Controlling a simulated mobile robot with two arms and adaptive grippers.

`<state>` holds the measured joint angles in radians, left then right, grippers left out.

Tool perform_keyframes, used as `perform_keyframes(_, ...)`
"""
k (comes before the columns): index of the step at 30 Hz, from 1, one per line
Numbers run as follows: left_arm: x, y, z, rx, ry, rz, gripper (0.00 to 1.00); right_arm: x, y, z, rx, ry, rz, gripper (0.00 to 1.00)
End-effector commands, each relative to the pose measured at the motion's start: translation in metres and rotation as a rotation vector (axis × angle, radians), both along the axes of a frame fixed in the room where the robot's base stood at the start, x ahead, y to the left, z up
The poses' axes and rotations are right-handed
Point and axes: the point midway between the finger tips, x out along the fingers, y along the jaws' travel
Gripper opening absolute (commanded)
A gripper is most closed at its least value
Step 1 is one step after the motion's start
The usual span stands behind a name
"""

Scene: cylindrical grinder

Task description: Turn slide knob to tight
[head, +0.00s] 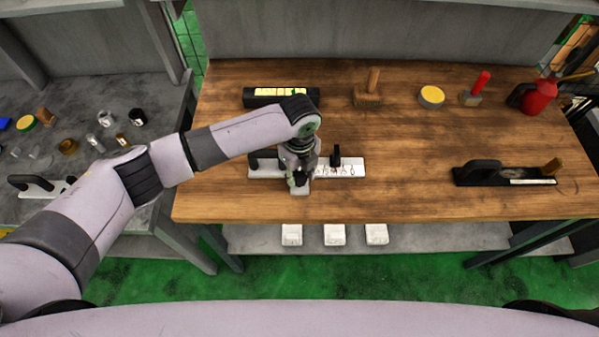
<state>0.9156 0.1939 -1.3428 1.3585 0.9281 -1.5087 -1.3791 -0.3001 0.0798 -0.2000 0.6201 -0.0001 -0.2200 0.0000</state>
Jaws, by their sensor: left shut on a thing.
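A white plate (348,169) with dark markings lies on the wooden table. It carries a black handle at its left end and a black upright piece (336,155) near its middle. My left gripper (299,187) points down at the plate's front edge, left of that upright piece. It is shut on a small part there, which I take to be the slide knob; the fingers hide most of it. A pale bit of the fixture (299,192) shows just under the fingertips. I cannot read the knob's setting. My right gripper is not in view.
Behind the plate are a black box with a yellow strip (280,97), a brush (369,90), a yellow-topped round tin (432,97) and a red-handled tool (477,90). A black plane-like tool (503,175) lies at right. The table between is clear.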

Motion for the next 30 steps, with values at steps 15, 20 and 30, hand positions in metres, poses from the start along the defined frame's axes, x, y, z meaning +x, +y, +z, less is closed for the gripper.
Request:
perform_keyframes(15, -0.0003, 0.0, -0.0003, 0.0, 0.0, -0.076, 0.04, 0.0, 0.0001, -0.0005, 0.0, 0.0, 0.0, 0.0)
perform_keyframes(20, -0.0002, 0.0, -0.0003, 0.0, 0.0, -0.076, 0.04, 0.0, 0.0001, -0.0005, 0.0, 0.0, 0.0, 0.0)
perform_keyframes(30, -0.0002, -0.0002, -0.0002, 0.0, 0.0, -0.074, 0.52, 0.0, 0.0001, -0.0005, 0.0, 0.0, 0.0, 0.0)
